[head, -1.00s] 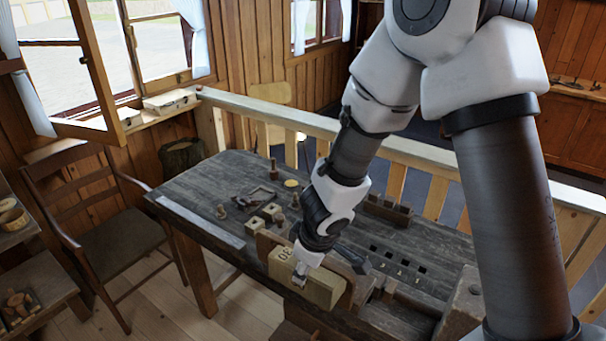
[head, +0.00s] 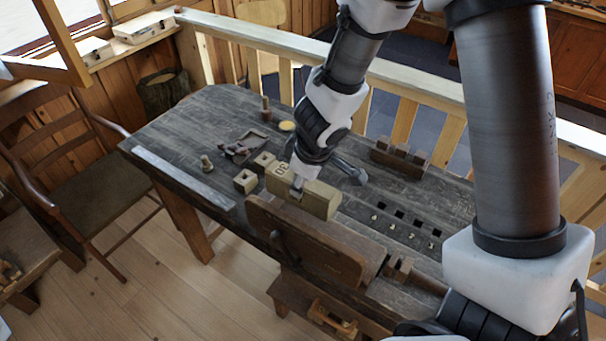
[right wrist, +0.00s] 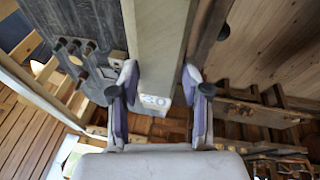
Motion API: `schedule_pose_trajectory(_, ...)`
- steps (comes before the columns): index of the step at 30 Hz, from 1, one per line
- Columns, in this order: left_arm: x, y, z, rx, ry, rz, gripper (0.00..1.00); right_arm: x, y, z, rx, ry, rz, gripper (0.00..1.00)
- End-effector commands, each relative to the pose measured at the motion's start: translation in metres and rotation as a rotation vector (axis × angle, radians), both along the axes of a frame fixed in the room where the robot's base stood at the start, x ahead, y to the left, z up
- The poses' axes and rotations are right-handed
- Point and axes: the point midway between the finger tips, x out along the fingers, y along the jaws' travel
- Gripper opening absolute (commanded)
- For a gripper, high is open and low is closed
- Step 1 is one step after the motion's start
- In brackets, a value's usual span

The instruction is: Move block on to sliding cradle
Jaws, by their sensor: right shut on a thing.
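The block (head: 320,203) is a long pale yellow wooden bar with dark figures on its side. My right gripper (head: 297,194) is shut on it near its left part, over the bench and behind the upright brown board at the front edge. In the right wrist view the block (right wrist: 158,40) runs between the two fingers (right wrist: 157,103), and its near end shows a pale number. I cannot tell whether its underside touches anything. No part is clearly the sliding cradle; a small wooden frame (head: 332,320) sits on a low ledge below the bench front. My left gripper is not in view.
The brown board (head: 305,242) stands along the front edge of the dark bench (head: 190,135). Small pale blocks (head: 245,181), a turned peg (head: 206,163), a dark tray (head: 243,148) and a slotted rack (head: 400,158) stand on it. The bench's left end is mostly clear.

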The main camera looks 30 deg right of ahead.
Motion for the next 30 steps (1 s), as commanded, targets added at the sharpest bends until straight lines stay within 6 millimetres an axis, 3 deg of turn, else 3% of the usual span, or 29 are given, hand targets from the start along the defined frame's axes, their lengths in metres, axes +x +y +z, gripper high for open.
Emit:
schedule_pose_trajectory(3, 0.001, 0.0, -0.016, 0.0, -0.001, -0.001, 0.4, 0.0, 0.0, -0.017, 0.0, 0.0, 0.0, 0.0)
schedule_pose_trajectory(30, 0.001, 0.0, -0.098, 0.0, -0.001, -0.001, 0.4, 0.001, 0.0, -0.1, 0.0, -0.001, -0.001, 0.0)
